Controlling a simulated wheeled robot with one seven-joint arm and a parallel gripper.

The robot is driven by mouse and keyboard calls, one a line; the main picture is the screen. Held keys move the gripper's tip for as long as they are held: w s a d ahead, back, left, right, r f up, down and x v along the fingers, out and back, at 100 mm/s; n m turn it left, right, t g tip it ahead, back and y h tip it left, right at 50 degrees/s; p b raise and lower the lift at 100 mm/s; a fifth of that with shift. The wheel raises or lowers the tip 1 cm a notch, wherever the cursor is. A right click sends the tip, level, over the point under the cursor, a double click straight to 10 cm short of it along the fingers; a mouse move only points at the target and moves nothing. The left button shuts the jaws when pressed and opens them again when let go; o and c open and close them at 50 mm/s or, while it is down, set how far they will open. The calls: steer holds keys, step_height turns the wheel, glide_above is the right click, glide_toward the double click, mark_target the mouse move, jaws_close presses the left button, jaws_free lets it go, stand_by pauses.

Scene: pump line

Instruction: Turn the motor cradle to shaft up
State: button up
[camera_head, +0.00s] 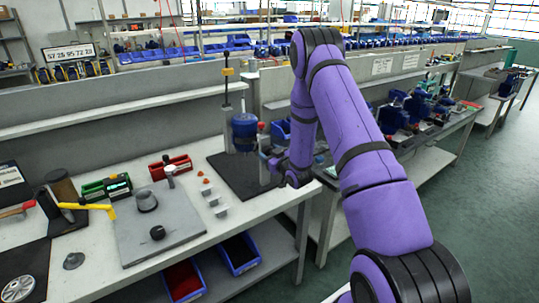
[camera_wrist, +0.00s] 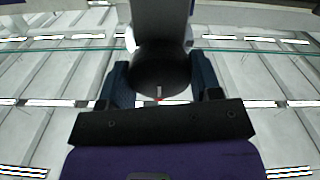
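The motor (camera_head: 244,126), a blue cylinder, sits at the upright stand of the cradle above a black mat on the bench. A small red knob (camera_head: 261,125) shows at its right side. My gripper (camera_head: 266,153) is low, just right of and below the motor; its fingers are small and partly hidden there. In the wrist view, the two dark blue fingers (camera_wrist: 162,78) stand apart on either side of a dark rounded part (camera_wrist: 162,72) with a grey column above it. I cannot tell whether they touch it or which cradle part it is.
The black mat (camera_head: 228,178) lies under the stand. To its left are small grey blocks (camera_head: 213,200), a red bin (camera_head: 170,167) and a grey plate (camera_head: 150,243) with round parts. A shelf (camera_head: 130,115) runs behind. More blue motors stand on the bench at right.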

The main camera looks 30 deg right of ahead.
steer(key=shift+c, duration=1.4)
steer(key=shift+m, duration=1.6)
steer(key=o, duration=1.3)
steer(key=s, duration=1)
steer(key=shift+s+d, duration=0.25)
steer(key=shift+s, duration=0.15)
